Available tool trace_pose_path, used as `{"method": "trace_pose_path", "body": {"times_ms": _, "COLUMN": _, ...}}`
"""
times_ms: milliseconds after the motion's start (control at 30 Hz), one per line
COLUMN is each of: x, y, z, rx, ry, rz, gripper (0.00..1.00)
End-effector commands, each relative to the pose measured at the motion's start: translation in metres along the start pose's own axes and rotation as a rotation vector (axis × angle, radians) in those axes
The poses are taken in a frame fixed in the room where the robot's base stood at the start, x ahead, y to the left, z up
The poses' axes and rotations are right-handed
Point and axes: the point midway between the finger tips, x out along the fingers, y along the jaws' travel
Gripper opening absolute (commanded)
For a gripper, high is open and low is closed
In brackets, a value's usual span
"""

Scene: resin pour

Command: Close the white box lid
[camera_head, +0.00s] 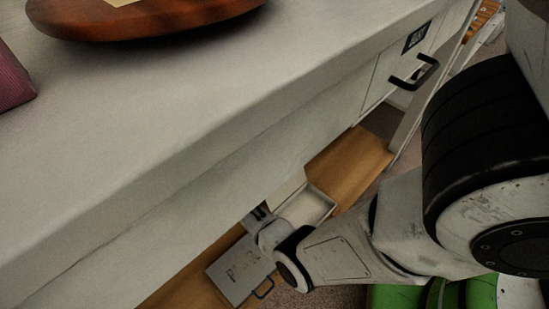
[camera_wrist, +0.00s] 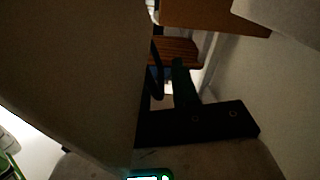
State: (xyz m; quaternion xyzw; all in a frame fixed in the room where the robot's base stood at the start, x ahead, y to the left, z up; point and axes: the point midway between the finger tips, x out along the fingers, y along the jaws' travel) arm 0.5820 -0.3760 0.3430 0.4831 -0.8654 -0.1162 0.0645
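The white box shows low in the head view, under the counter. My gripper (camera_head: 258,213) is down between the panel and the compartment, partly hidden by my wrist. In the wrist view, the gripper's black mount and a dark finger (camera_wrist: 181,84) show. A large pale panel (camera_wrist: 75,75) fills the left side close to the camera and hides part of the gripper. I cannot tell its opening or any contact.
A white counter (camera_head: 180,85) overhangs the box and crowds my arm. A round wooden board (camera_head: 150,20) and a purple object (camera_head: 12,80) sit on it. A black cabinet handle (camera_head: 415,76) sticks out at the upper right. A wooden surface (camera_head: 350,162) lies beside the compartment.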

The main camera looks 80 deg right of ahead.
Motion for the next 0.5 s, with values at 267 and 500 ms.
{"method": "trace_pose_path", "body": {"times_ms": 267, "x": -0.0002, "y": 0.0, "z": 0.0002, "rx": 0.0, "ry": 0.0, "rz": 0.0, "gripper": 0.02}}
{"method": "trace_pose_path", "body": {"times_ms": 500, "x": -0.0003, "y": -0.0001, "z": 0.0002, "rx": 0.0, "ry": 0.0, "rz": 0.0, "gripper": 0.0}}
